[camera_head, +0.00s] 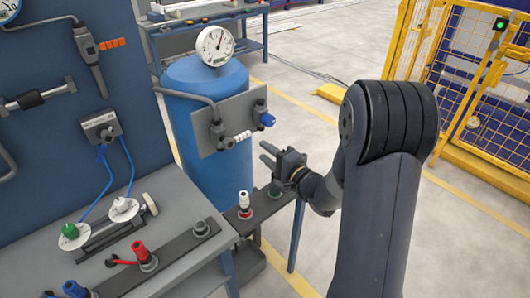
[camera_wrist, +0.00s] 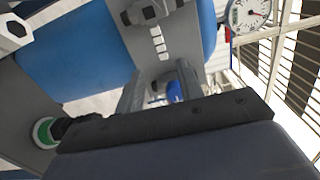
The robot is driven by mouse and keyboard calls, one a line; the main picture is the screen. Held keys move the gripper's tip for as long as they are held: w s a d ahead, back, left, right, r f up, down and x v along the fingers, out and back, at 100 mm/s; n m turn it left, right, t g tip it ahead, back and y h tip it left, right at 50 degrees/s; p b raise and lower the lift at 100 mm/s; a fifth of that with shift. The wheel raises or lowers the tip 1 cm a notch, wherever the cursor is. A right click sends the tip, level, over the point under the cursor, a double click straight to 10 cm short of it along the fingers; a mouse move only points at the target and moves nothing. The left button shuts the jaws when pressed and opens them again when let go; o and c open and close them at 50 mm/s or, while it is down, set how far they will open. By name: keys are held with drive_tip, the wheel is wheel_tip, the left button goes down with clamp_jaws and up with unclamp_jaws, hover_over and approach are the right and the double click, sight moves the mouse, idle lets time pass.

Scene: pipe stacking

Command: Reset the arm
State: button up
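My gripper (camera_head: 266,153) is in front of the blue tank's right side, above the end of a dark rail. Its two fingers are apart in the camera_head view. In the camera_wrist view the fingers (camera_wrist: 160,90) also stand apart, with nothing held between them. A white-topped fitting (camera_head: 245,200) stands upright on the rail, left of and below my gripper.
A blue tank (camera_head: 196,78) carries a gauge (camera_head: 215,46) and a plate (camera_head: 214,144) with a blue fitting (camera_head: 266,119). The grey bench (camera_head: 178,188) holds a red fitting (camera_head: 140,252). A yellow fence (camera_head: 480,75) stands at right. Floor between fence and tank is clear.

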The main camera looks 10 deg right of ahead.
sight(245, 137)
drive_tip(key=shift+w, duration=0.1)
drive_tip(key=p+x, duration=0.1)
drive_tip(key=x, duration=0.9)
drive_tip(key=shift+w+a+p, duration=0.25)
drive_tip(key=shift+a+p, duration=0.1)
drive_tip(key=shift+p, duration=0.05)
drive_tip(key=shift+r, duration=0.1)
drive_tip(key=shift+d, duration=0.1)
